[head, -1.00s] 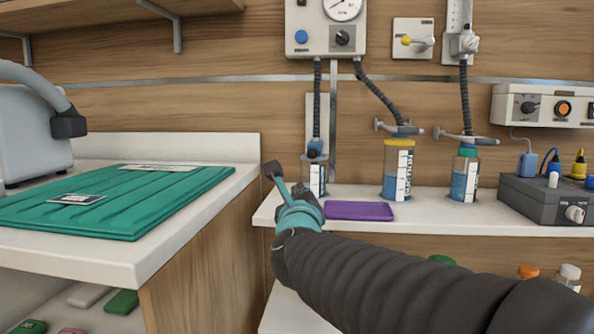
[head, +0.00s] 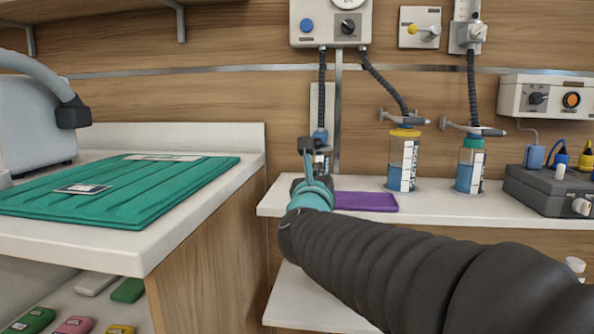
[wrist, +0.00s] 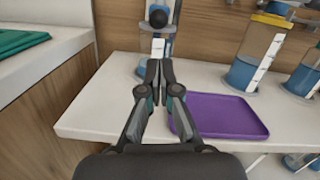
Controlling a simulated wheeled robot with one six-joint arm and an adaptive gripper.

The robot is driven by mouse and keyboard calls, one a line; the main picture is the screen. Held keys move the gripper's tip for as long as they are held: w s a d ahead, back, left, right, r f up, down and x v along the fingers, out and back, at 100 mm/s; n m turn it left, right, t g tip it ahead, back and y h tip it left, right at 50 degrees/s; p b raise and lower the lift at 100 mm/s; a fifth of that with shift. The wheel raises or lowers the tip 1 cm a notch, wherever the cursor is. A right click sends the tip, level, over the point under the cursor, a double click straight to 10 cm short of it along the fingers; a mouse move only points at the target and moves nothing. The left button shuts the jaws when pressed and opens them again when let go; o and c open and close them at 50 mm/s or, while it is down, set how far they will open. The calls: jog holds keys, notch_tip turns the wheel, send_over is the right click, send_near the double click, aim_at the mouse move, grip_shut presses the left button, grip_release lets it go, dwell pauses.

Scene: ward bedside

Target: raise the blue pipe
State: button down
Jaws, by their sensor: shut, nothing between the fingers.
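The only blue pipe-like part I can make out is the blue end (head: 320,137) of a dark ribbed hose, at the left bottle under the wall gauge box. In the wrist view a blue-grey upright piece (wrist: 174,14) with a black ball stands there, straight beyond my fingertips. A bottle with a white label and blue liquid (wrist: 143,69) is below it, partly hidden by my fingers. My gripper (wrist: 159,70) is shut and empty, over the shelf in front of that bottle. I cannot tell the exact gap between them.
A purple tray (head: 364,201) lies on the white shelf (head: 440,208), right of my gripper. A yellow-capped bottle (head: 402,165) and a teal-capped bottle (head: 470,168) stand farther right, beside a dark box (head: 545,192). A counter with a green mat (head: 130,190) is at left.

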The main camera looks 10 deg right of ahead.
jog(key=p+x, duration=0.1)
jog(key=x, duration=0.7)
jog(key=shift+f, duration=0.1)
jog(key=shift+s, duration=0.1)
